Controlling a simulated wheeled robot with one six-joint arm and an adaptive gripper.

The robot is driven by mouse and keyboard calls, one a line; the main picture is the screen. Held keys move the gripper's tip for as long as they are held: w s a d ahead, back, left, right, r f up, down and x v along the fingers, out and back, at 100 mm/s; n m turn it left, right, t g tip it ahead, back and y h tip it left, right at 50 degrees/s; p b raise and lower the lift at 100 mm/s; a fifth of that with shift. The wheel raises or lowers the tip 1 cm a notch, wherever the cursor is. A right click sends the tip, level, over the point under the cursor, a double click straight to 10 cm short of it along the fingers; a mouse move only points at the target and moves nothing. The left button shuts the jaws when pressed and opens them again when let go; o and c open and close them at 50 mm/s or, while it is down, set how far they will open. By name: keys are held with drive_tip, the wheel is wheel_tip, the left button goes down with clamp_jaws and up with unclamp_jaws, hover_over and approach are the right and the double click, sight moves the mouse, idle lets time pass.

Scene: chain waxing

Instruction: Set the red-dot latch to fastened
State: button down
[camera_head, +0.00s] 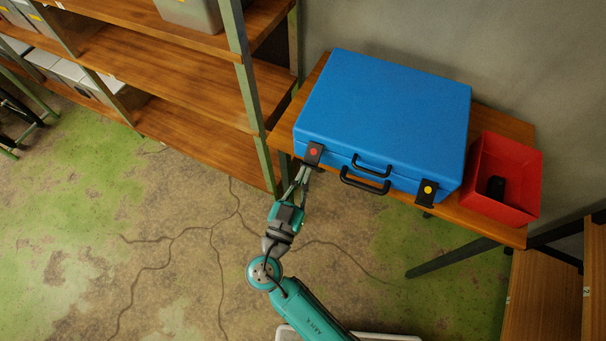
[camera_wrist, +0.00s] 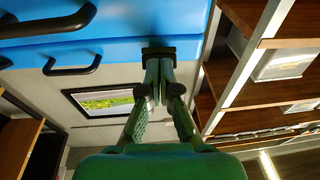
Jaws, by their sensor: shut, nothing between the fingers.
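The blue case (camera_head: 385,105) lies closed on a small wooden table. The red-dot latch (camera_head: 313,153) is a black plate with a red dot at the left of the case's front. The yellow-dot latch (camera_head: 427,191) is at the right of the front. My gripper (camera_head: 303,172) is shut and empty, its fingertips at the lower edge of the red-dot latch. In the wrist view my gripper (camera_wrist: 158,68) points at the black latch (camera_wrist: 158,52) on the blue case (camera_wrist: 120,30); I cannot tell whether they touch. The red dot is not visible there.
Two black handles (camera_head: 366,181) sit between the latches. A red bin (camera_head: 502,178) with a black object (camera_head: 495,187) inside stands right of the case. A wooden shelf unit (camera_head: 180,75) stands close on the left.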

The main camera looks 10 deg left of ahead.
drive_tip(key=shift+w+d+f+t+h, duration=0.1)
drive_tip(key=shift+w+f+t+h, duration=0.2)
drive_tip(key=shift+f+t, duration=0.45)
drive_tip(key=shift+w+d+f+t+h, duration=0.15)
drive_tip(key=shift+w+f+t, duration=0.25)
drive_tip(key=shift+t, duration=0.55)
idle(0.3)
drive_tip(key=shift+w+f, duration=0.4)
drive_tip(key=shift+f, duration=0.2)
drive_tip(key=shift+s, duration=0.15)
idle(0.3)
